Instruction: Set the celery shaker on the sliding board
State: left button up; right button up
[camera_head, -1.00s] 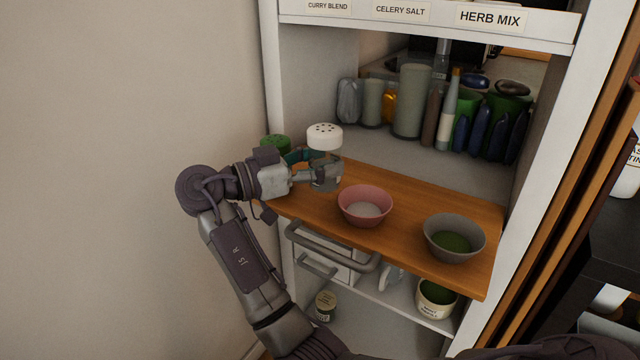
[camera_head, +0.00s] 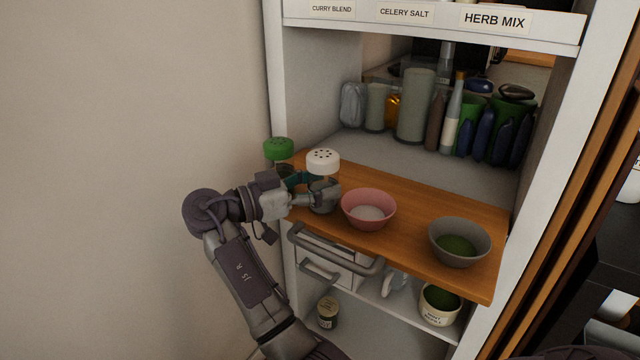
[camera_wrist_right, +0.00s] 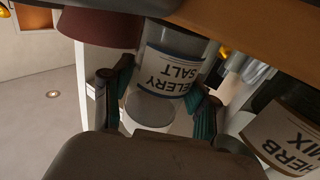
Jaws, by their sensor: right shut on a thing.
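The celery shaker is a clear jar with a white perforated cap (camera_head: 323,161); its label reads "CELERY SALT", upside down, in the right wrist view (camera_wrist_right: 172,72). My right gripper (camera_head: 318,190) is shut around its body, with one finger on each side (camera_wrist_right: 160,95). The shaker is upright at the left part of the wooden sliding board (camera_head: 405,193). Its base is at or very close to the board; I cannot tell if it touches. My left gripper is not in view.
A green-capped herb mix shaker (camera_head: 278,149) stands behind the gripper, at the board's left end. A pink bowl (camera_head: 369,209) is just right of the celery shaker, and a grey bowl (camera_head: 459,242) is farther right. Jars and bottles (camera_head: 416,105) line the shelf behind.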

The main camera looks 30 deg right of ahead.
aim_at(309, 187)
jog(key=shift+f, duration=0.1)
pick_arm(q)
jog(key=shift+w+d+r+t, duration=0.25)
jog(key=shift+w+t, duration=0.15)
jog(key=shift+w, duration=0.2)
pick_arm(e)
jog(key=o, duration=1)
jog(key=shift+c, duration=0.2)
jog(key=shift+r, duration=0.25)
jog(key=a, duration=0.2)
jog(key=a+b, duration=0.1)
jog(key=shift+w+a+f, duration=0.2)
jog(key=shift+w, duration=0.05)
jog(key=a, duration=0.1)
jog(key=a+b, duration=0.1)
jog(key=a, duration=0.1)
jog(key=shift+w+a, duration=0.2)
jog(key=shift+a, duration=0.1)
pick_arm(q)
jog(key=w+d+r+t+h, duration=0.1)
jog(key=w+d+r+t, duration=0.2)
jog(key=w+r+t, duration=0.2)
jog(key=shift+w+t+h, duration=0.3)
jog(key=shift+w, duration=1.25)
pick_arm(e)
jog(key=shift+a+r, duration=0.15)
jog(key=shift+a, duration=0.1)
